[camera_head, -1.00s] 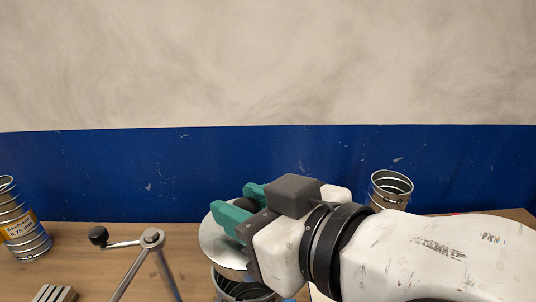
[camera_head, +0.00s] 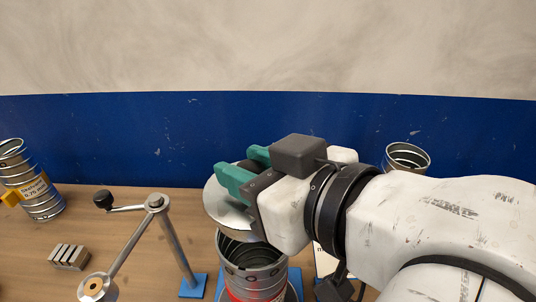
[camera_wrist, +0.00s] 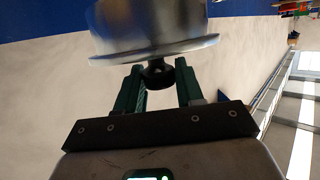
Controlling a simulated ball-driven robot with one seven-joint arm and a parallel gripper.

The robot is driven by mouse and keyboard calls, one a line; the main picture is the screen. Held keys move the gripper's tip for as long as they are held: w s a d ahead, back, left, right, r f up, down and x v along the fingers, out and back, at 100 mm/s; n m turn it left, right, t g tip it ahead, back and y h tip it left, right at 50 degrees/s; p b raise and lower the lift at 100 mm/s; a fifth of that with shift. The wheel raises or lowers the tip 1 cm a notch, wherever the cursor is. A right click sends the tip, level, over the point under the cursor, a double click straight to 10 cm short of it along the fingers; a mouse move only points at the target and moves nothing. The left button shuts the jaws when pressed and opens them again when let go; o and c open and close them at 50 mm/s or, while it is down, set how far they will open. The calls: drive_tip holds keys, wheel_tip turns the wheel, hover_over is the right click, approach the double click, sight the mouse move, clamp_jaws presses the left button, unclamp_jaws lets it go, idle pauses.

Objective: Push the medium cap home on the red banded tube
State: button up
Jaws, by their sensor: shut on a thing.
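The metal cap (camera_head: 229,208) is a silvery disc with a dark knob, held tilted above the red banded tube. My gripper (camera_head: 245,172) has green fingers shut on the knob. In the wrist view the cap (camera_wrist: 150,45) is blurred, its flange facing my gripper (camera_wrist: 158,85), with the black knob between the green fingers. The red banded tube (camera_head: 252,263) stands open at the bottom centre, its red band low on its side. The cap is apart from the tube's rim. My gripper and arm hide part of the cap.
A crank-handled metal stand (camera_head: 155,205) is left of the tube, with a grey slotted block (camera_head: 69,257) further left. Another open metal tube (camera_head: 407,157) stands behind my arm. A blue wall (camera_head: 120,140) closes the back.

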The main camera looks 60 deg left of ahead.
drive_tip(key=shift+f+b, duration=1.15)
drive_tip(key=shift+f, duration=0.95)
drive_tip(key=shift+f+b, duration=0.95)
drive_tip(key=shift+f, duration=1.15)
idle(0.6)
drive_tip(key=o, duration=1.2)
drive_tip(key=shift+o, duration=0.2)
drive_tip(key=b+v, duration=0.1)
drive_tip(key=v, duration=1)
drive_tip(key=shift+b, duration=0.3)
